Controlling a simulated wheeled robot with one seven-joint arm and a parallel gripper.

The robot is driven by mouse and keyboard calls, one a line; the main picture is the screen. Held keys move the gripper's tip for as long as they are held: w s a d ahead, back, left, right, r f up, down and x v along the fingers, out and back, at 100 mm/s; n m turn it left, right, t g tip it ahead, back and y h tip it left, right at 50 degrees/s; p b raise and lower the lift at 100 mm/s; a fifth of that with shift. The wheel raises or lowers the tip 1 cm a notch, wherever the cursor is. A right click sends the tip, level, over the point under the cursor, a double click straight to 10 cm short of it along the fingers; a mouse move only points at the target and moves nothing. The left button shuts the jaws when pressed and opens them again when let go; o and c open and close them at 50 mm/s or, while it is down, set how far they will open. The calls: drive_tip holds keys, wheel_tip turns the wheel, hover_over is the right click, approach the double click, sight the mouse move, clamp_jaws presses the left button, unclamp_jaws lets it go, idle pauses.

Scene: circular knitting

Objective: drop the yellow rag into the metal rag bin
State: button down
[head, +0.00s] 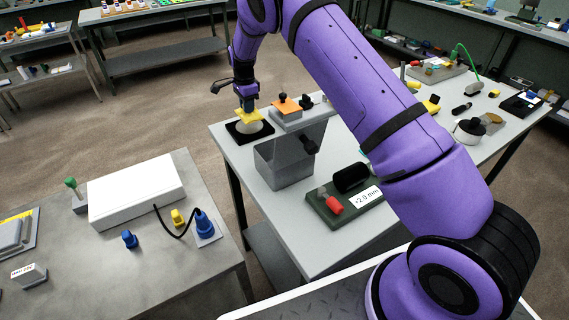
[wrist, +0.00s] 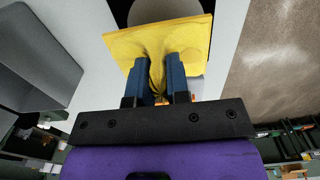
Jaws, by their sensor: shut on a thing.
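My gripper (head: 247,103) is shut on the yellow rag (head: 247,116), pinching its bunched middle. In the wrist view the rag (wrist: 190,40) spreads out flat around the blue fingertips (wrist: 161,75). In the head view the rag is just above a pale round thing (head: 249,127) on a black square mat (head: 236,133); I cannot tell whether they touch. The grey metal rag bin (head: 284,170) stands right of and nearer than the rag, with a grey panel raised behind its seemingly open top. The bin's inside is mostly hidden.
An orange square with a black knob (head: 287,106) sits on a grey ledge beside the bin. A green device with a label (head: 345,207) lies to the bin's right on the grey table (head: 232,151). A separate bench with a white box (head: 137,190) stands at the left.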

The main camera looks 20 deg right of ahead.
drive_tip(key=s+d+r, duration=0.3)
drive_tip(key=s+r, duration=0.3)
drive_tip(key=s, duration=0.6)
drive_tip(key=s+d+r, duration=0.3)
drive_tip(key=s+r, duration=0.3)
drive_tip(key=s, duration=0.6)
drive_tip(key=shift+w+d+f, duration=0.1)
drive_tip(key=shift+d+f, duration=0.05)
drive_tip(key=shift+f, duration=1.35)
drive_tip(key=shift+d+f, duration=0.1)
drive_tip(key=shift+f, duration=1.35)
drive_tip(key=c, duration=1)
unclamp_jaws()
drive_tip(key=shift+r, duration=0.1)
wheel_tip(320, 180, up, 11)
drive_tip(key=shift+f, duration=0.2)
